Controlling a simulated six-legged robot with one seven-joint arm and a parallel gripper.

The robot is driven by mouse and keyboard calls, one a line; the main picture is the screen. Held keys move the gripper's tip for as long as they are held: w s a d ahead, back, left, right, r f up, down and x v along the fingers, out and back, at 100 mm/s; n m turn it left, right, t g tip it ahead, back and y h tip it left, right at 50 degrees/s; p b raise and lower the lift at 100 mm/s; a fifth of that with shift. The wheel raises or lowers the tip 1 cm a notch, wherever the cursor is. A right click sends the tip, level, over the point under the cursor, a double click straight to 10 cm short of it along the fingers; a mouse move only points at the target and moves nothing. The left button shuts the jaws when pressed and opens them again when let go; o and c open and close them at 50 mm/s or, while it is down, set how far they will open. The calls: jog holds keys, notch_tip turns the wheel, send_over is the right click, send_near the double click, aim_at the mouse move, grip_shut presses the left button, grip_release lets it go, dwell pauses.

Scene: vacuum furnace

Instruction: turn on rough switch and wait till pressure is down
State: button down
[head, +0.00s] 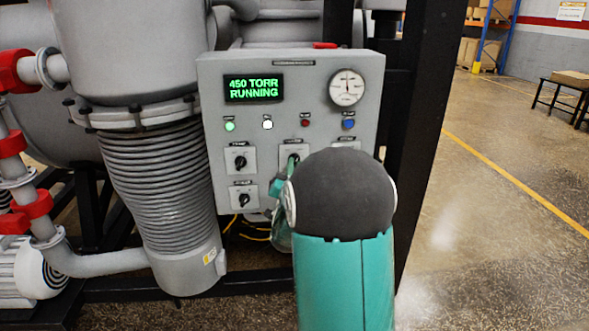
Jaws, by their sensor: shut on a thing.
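The grey control panel (220,130) stands upright in the middle of the head view. Its display (253,88) reads "450 TORR RUNNING" in green. A round pressure gauge (346,88) sits at the panel's upper right. The upper middle switch (293,158) is partly covered by my arm, and its label is too small to read. My gripper (291,164) is at this switch and shut on its knob, mostly hidden behind my teal and dark arm. The upper left switch (240,160) and lower left switch (243,200) are in clear view with nothing touching them.
A green lamp (229,126) and a white lamp (267,123) look lit; a red lamp (305,122) looks dark. A blue button or lamp (348,123) is at right. Ribbed bellows (165,190) stand left of the panel.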

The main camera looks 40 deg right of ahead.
jog(key=shift+m, duration=0.3)
jog(key=c, duration=1.5)
grip_release()
jog(key=v, duration=1.3)
jog(key=shift+s+a, duration=0.25)
jog(key=shift+a, duration=0.1)
